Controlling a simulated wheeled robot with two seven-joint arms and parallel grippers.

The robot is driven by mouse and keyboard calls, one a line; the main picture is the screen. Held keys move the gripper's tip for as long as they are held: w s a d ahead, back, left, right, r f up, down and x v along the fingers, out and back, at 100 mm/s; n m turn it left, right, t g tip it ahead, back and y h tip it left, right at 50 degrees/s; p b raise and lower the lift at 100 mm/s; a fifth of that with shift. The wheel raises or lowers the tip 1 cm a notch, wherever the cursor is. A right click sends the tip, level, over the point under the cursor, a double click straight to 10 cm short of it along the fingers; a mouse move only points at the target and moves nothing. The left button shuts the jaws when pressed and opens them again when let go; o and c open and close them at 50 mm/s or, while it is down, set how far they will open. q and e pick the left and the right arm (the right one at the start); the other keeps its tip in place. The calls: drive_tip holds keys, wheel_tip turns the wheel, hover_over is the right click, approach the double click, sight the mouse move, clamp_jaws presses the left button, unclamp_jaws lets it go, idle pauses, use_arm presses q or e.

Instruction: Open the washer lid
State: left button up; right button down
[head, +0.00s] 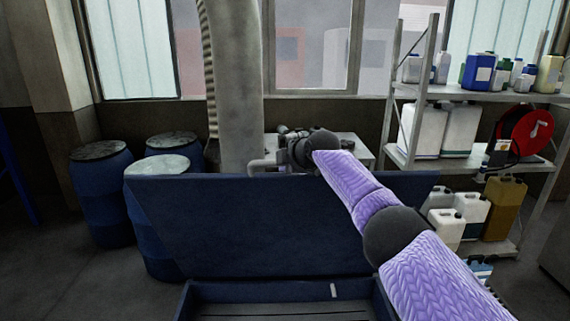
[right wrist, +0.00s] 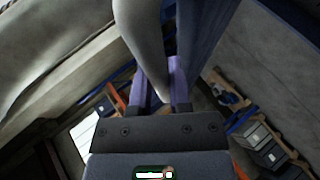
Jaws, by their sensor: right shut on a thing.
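The washer lid (head: 250,230) is a wide dark blue panel, standing raised and steeply tilted behind the open washer tub (head: 280,292). A pale grey bar handle (head: 257,166) shows at its top edge. My right gripper (head: 296,150) is at that edge, at the end of my purple arm, its fingers partly hidden. In the right wrist view its two purple fingers (right wrist: 161,88) are shut on the pale curved handle (right wrist: 146,45), with the blue lid (right wrist: 205,45) alongside. My left gripper is in neither view.
Blue drums (head: 101,195) stand left of the lid. A thick grey column (head: 236,85) and a small table (head: 350,146) stand behind it. At right is a shelf rack (head: 455,93) with jugs and a red reel (head: 524,133).

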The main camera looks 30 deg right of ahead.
drive_tip(key=shift+f, duration=0.1)
drive_tip(key=c, duration=0.6)
unclamp_jaws()
drive_tip(key=b+v, duration=0.4)
drive_tip(key=v, duration=0.6)
drive_tip(key=shift+w+b, duration=0.1)
drive_tip(key=shift+b, duration=0.25)
